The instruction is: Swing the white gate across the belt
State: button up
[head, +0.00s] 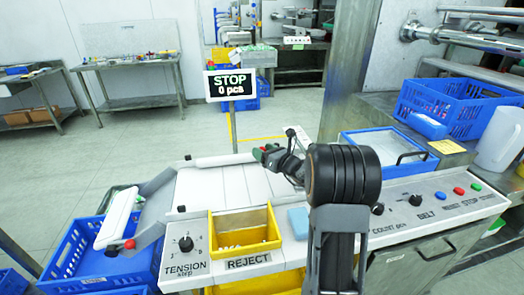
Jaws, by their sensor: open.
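The white gate (118,218) is a long white bar at the left end of the machine. It lies beside the belt, over the edge of a blue crate, and points away from me. A red knob (129,244) sits at its near end. The belt (215,192) is a pale slatted surface, and the gate does not cross it. My gripper (268,154) is above the far right part of the belt, well right of the gate and apart from it. It is open and seems empty. My own arm hides part of the belt's right side.
A blue crate (88,284) stands under the gate. A yellow reject bin (245,246) with small white pieces, a blue block (298,222) and a tension dial (186,244) are along the near edge. A display (231,84) reading STOP, 0 pcs stands behind. A blue tray (388,150) is at right.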

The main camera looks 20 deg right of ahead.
jog(key=shift+w+a, duration=0.2)
jog(key=shift+w, duration=0.25)
jog(key=shift+c, duration=0.4)
grip_shut()
